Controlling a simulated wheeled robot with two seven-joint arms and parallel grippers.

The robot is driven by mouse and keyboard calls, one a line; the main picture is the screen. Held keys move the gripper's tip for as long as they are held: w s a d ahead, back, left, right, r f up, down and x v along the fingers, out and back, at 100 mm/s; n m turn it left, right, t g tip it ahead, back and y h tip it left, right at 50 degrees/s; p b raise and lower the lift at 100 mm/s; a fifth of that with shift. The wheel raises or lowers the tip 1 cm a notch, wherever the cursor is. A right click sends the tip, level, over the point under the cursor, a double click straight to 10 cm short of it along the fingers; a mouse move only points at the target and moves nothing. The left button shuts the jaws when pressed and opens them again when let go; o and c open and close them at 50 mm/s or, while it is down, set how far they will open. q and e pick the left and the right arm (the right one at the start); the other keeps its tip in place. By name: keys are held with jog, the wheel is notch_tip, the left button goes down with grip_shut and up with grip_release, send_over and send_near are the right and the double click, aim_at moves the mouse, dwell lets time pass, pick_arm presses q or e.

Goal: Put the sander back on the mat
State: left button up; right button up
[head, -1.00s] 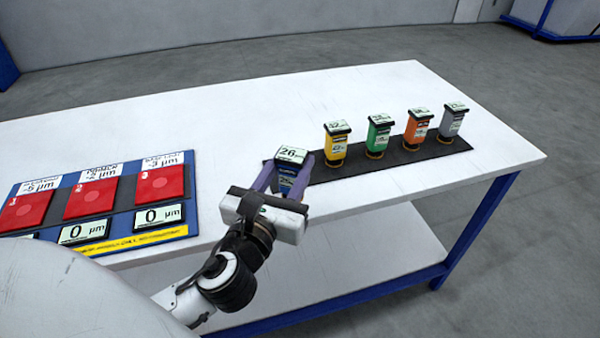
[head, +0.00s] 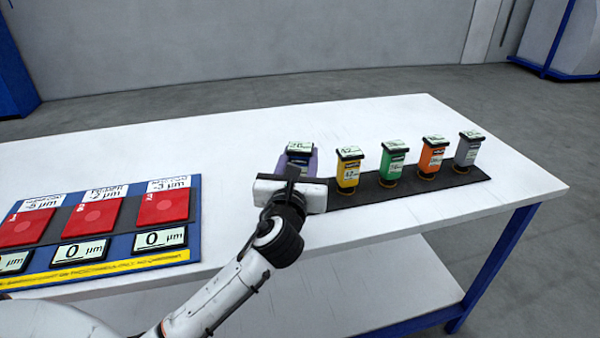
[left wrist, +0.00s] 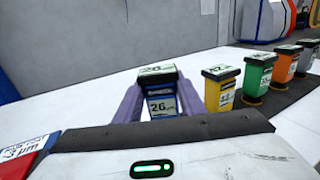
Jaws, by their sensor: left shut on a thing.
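A blue sander (head: 299,149) with a white label reading 26 is between the fingers of my left gripper (head: 297,163). In the left wrist view the sander (left wrist: 160,92) stands upright between the two purple fingers (left wrist: 161,105), which are shut on it. The dark mat (head: 400,188) runs along the right part of the table. The held sander is at the mat's left end, left of the yellow sander (head: 347,171). Whether its base touches the mat is hidden by my gripper. My right gripper is not in view.
Green (head: 392,161), orange (head: 431,157) and grey (head: 467,150) sanders stand in a row on the mat, right of the yellow one. A blue board (head: 195,215) with red panels and displays lies at the left. The white table's (head: 250,130) back strip is clear.

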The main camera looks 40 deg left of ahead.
pick_arm(q)
jog(key=shift+f, duration=1.2)
jog(key=shift+f, duration=0.1)
jog(key=o, duration=0.6)
jog(key=shift+f, duration=0.15)
jog(key=o, duration=0.4)
